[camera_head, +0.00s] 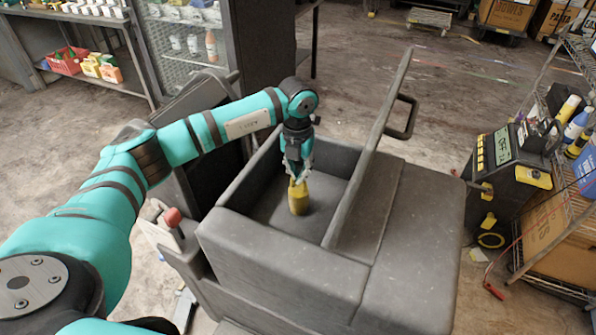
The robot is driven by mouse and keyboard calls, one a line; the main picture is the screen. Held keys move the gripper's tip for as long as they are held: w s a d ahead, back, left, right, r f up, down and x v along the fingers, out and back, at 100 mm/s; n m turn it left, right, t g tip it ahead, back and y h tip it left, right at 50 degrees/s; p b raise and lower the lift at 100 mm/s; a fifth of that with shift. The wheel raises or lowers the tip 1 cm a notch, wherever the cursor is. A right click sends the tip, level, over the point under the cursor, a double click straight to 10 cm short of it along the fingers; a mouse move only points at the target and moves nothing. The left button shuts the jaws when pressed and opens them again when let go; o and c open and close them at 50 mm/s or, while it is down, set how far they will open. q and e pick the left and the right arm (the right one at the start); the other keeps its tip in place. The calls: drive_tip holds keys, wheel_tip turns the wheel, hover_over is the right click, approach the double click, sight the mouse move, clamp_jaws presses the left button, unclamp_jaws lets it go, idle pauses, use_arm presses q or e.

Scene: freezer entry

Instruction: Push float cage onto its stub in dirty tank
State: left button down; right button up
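The grey tank (285,262) stands at the centre with its top open and its hinged lid (372,150) raised on the right. The yellow float cage (298,201) is upright low inside the tank, near the tank floor. My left gripper (297,177) reaches down into the tank, directly above the cage, with its fingers at the cage's narrow top. The fingers look closed around that top. The stub is hidden, so I cannot tell whether the cage sits on it. My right gripper is out of view.
The raised lid with its black handle (402,118) stands close to the right of my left arm. A red knob (172,217) is at the tank's left. A black machine (505,170) and a wire shelf are at the right. Floor behind the tank is clear.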

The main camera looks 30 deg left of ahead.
use_arm(q)
drive_tip(key=shift+r+p, duration=0.65)
drive_tip(key=shift+p, duration=0.05)
drive_tip(key=shift+r, duration=0.55)
wheel_tip(320, 180, up, 12)
drive_tip(key=shift+f, duration=0.25)
